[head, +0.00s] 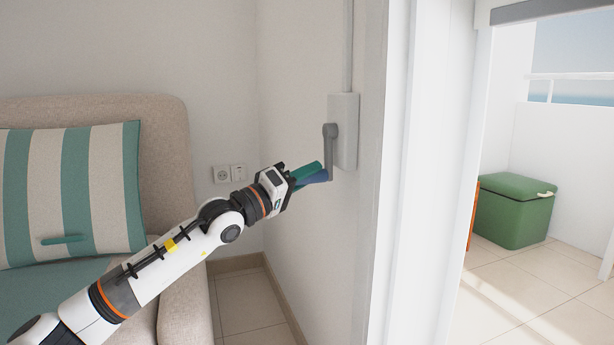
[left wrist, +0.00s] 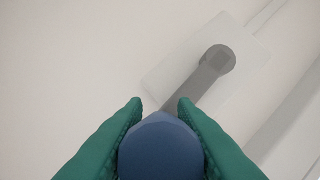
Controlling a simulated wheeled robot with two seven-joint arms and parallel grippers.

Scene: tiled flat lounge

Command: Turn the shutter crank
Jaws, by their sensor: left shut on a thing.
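The shutter crank (head: 330,150) is a grey arm on a white wall box (head: 345,125), hanging down from its pivot, with a blue knob (head: 316,177) at its lower end. My left gripper (head: 312,174) comes in from the left and is shut on the blue knob. In the left wrist view the blue knob (left wrist: 161,150) sits between the green fingers, and the grey crank arm (left wrist: 200,83) runs up and right to its pivot on the white box (left wrist: 158,82). My right gripper is not in view.
A beige sofa (head: 165,125) with a striped cushion (head: 70,185) stands at the left. Wall sockets (head: 230,173) are behind my left gripper. A white door frame (head: 425,170) is right of the crank. A green storage box (head: 510,215) stands beyond it on the tiled floor.

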